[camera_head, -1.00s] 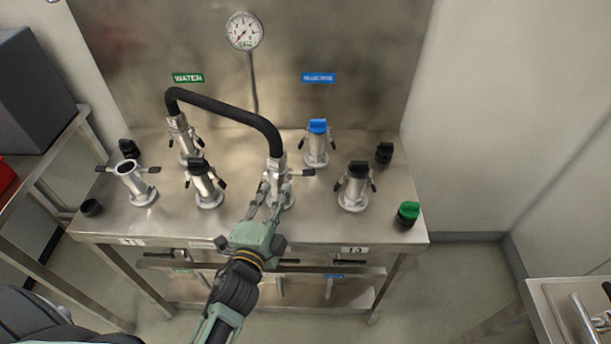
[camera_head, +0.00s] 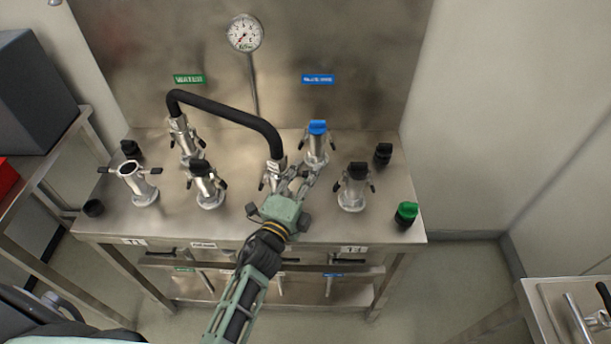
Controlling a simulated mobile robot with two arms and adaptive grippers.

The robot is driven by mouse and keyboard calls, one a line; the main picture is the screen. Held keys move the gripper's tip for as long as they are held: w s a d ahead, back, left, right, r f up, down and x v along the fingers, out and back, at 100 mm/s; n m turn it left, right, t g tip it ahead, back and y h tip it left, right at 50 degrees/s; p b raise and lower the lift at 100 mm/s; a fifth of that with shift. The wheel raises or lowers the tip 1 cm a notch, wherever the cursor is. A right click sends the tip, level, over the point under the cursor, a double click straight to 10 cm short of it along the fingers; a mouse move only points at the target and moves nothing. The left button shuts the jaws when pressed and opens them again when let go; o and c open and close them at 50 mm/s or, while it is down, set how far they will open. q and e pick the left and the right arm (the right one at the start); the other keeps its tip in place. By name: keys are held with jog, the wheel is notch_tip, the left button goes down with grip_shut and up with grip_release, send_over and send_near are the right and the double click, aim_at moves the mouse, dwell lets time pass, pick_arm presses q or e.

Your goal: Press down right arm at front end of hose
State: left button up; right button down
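The black hose (camera_head: 225,108) arches from the back-left pipe fitting to a front-middle metal coupling (camera_head: 276,170). This coupling is the front end of the hose. My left gripper (camera_head: 300,178) is at the right side of this coupling, its fingers over the place of the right arm. The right arm is largely hidden by the fingers, and I cannot tell whether they touch it. The fingers overlap the shiny metal, so I cannot tell how far apart they are. My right gripper is out of view.
A blue-capped fitting (camera_head: 317,145) stands just behind right of the gripper. Black-capped fittings stand left (camera_head: 204,185) and right (camera_head: 353,188). An open fitting (camera_head: 136,185) is at far left. A green cap (camera_head: 406,214) sits at the steel table's (camera_head: 330,226) front-right corner.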

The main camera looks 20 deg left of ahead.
pick_arm(q)
grip_shut()
dwell(0.5)
jog(key=m+g+p, duration=0.1)
jog(key=m+p, duration=0.1)
jog(key=f+m+p, duration=0.1)
jog(key=m+p, duration=0.1)
jog(key=f+m+g+y+p, duration=0.1)
jog(key=m+p, duration=0.1)
jog(key=shift+s+a+f+g, duration=0.1)
jog(key=shift+a+g, duration=0.2)
jog(key=m+p, duration=0.1)
jog(key=a+f+m+g+y+p, duration=0.1)
jog(key=m+p, duration=0.1)
jog(key=shift+s, duration=0.1)
jog(key=shift+s+a+f+m+g+y+p, duration=0.15)
jog(key=shift+f+m+y+p, duration=0.1)
jog(key=shift+m+p, duration=0.2)
jog(key=shift+w+a+f+m+g+y+p, duration=0.15)
jog(key=shift+m+y+p, duration=0.1)
jog(key=shift+m+p, duration=0.15)
jog(key=shift+s, duration=0.1)
